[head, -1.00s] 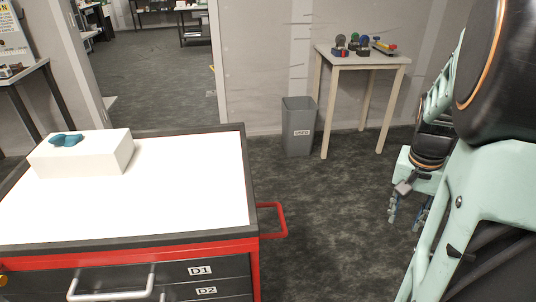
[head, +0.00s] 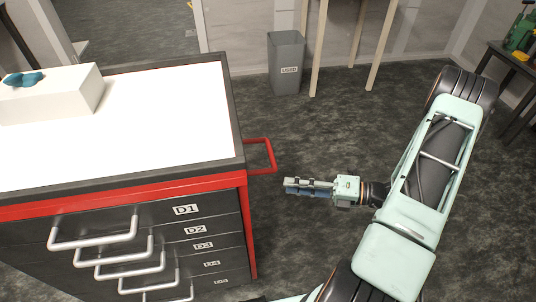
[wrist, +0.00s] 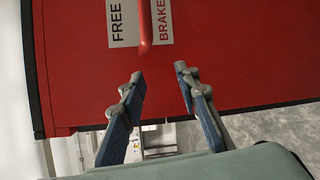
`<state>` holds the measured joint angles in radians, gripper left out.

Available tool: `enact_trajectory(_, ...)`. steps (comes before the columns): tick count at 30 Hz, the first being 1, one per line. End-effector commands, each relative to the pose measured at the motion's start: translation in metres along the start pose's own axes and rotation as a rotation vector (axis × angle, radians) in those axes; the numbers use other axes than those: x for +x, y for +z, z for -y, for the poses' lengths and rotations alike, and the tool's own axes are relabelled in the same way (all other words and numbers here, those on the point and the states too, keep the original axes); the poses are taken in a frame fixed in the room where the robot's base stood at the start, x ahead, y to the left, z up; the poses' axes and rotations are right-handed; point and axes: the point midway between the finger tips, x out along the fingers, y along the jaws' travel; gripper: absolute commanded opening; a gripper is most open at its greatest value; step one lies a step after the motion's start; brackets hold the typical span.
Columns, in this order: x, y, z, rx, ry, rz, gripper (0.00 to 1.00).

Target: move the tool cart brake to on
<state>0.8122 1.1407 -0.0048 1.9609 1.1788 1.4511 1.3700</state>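The tool cart (head: 240,120) stands at the left in the head view, with a red frame, dark drawers and a white top. In the wrist view its red side panel (wrist: 225,50) bears a white label with FREE (wrist: 117,25) in black and BRAKE (wrist: 164,20) in red. A red bar (wrist: 145,28) stands out over the label between the two words; I cannot tell whether it is the brake lever or the side handle. My gripper (wrist: 160,72) is open and empty, pointing at the panel, apart from the bar. In the head view my gripper (head: 288,187) is right of the cart.
A red side handle (head: 270,155) juts from the cart's right side, just above my gripper in the picture. White drawer handles (head: 95,238) stick out in front. A grey bin (head: 287,65) and a wooden table's legs (head: 370,50) stand behind. Carpet around my arm is clear.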

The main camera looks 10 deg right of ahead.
Motion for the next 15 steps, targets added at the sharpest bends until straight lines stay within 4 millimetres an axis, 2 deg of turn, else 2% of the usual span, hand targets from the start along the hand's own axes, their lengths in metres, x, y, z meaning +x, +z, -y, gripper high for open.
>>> enact_trajectory(3,-0.004,0.024,0.012,0.193,0.119,0.204,0.29)
enact_trajectory(6,-0.01,0.04,0.016,0.296,0.194,0.312,0.29)
enact_trajectory(11,-0.014,0.053,0.018,0.362,0.249,0.384,0.29)
enact_trajectory(15,-0.002,0.059,0.015,0.365,0.252,0.386,0.29)
